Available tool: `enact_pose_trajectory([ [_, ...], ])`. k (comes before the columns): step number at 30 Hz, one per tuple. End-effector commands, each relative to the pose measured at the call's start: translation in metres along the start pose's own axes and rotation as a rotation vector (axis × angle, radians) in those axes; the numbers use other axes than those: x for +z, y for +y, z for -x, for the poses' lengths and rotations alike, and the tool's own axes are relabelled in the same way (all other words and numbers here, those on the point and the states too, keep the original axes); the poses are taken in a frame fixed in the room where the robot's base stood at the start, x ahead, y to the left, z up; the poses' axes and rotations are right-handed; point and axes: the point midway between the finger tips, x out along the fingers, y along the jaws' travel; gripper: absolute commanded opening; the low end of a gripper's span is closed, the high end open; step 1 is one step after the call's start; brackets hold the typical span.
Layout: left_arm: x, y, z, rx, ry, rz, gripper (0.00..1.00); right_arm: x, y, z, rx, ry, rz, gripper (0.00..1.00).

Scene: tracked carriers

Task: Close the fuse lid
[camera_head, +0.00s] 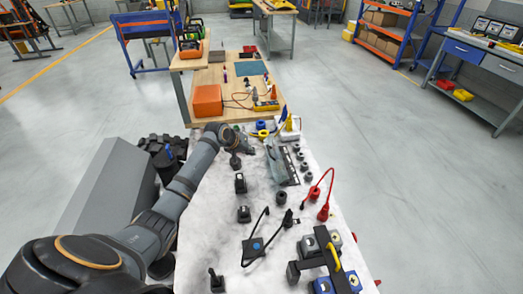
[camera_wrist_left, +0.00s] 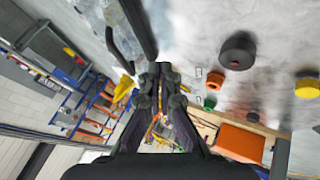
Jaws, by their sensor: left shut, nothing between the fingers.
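A long, narrow fuse box (camera_head: 291,166) lies on the pale work surface in the head view, with a dark strip along it. A greyish, see-through panel that looks like its lid (camera_head: 275,163) stands tilted up along its left side, so the lid appears open. My left gripper (camera_head: 249,147) is left of the lid near its far end; whether they touch I cannot tell. In the left wrist view its fingers (camera_wrist_left: 160,72) are shut and empty. A dark bar (camera_wrist_left: 138,28) passes just beyond the fingertips; I cannot tell what it is. My right gripper is not in view.
Several dark round parts (camera_head: 305,167) stand right of the fuse box. Red connectors with a cable (camera_head: 322,212) and black switches (camera_head: 243,214) stand nearer. A wooden table (camera_head: 215,114) with an orange box (camera_head: 207,101) is beyond. Open floor lies to the right.

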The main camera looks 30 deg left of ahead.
Motion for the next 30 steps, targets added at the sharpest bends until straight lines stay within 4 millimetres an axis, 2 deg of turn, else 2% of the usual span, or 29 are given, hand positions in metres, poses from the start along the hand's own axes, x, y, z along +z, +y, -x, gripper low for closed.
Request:
enact_pose_trajectory([
  [2,0.001,0.001,-0.016,0.001,-0.003,0.002,0.0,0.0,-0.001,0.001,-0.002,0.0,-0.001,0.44],
  [4,-0.002,0.016,-0.017,0.003,0.0,0.0,0.0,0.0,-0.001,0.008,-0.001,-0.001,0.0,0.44],
  [9,-0.002,0.032,-0.026,-0.001,0.0,-0.001,0.0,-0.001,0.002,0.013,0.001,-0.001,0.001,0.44],
  [23,-0.002,0.036,-0.029,-0.003,0.0,-0.001,0.0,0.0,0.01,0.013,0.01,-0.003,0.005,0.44],
  [30,-0.003,0.043,-0.028,-0.042,-0.012,-0.018,0.0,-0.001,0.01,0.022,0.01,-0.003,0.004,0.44],
])
